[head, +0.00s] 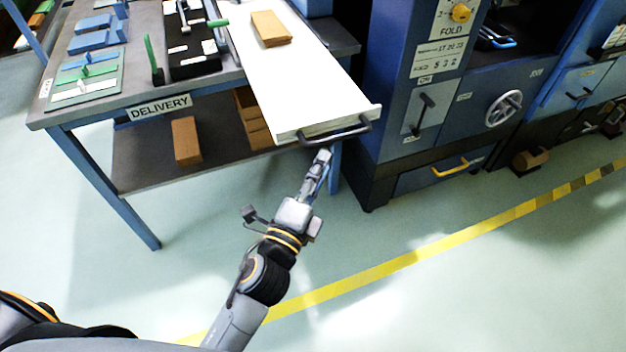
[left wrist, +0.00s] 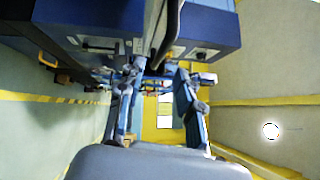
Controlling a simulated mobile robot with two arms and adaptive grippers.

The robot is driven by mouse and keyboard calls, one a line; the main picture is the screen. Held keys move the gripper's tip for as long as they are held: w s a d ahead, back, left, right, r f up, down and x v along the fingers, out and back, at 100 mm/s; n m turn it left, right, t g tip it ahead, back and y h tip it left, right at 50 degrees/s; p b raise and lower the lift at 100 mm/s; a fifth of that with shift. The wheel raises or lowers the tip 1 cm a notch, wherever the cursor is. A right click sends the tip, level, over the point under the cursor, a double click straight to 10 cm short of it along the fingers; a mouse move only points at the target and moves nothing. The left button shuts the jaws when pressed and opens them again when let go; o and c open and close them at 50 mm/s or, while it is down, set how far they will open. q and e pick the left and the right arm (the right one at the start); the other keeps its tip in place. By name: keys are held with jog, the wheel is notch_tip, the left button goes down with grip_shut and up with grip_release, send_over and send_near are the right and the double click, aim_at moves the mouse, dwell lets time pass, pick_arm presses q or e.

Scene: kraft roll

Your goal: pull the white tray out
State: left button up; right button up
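The white tray (head: 310,85) lies on the grey table in the head view, its front part reaching out past the table edge. A black bar handle (head: 338,133) is fixed across its front face. My left gripper (head: 323,158) is just below the handle, pointing up at it. In the left wrist view my left gripper (left wrist: 158,72) has its two fingers apart. The dark handle (left wrist: 172,32) runs down toward the gap between the fingertips; I cannot tell whether it touches them. My right gripper is not in view.
A cardboard-brown block (head: 270,28) rests on the tray. The table marked DELIVERY (head: 160,107) holds blue and green items and has a lower shelf with brown boxes (head: 186,140). A blue machine (head: 420,100) stands close on the right. The floor in front is clear, with a yellow line (head: 400,262).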

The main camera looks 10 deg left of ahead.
pick_arm(q)
jog(key=v, duration=0.3)
jog(key=shift+s, duration=0.15)
dwell(0.4)
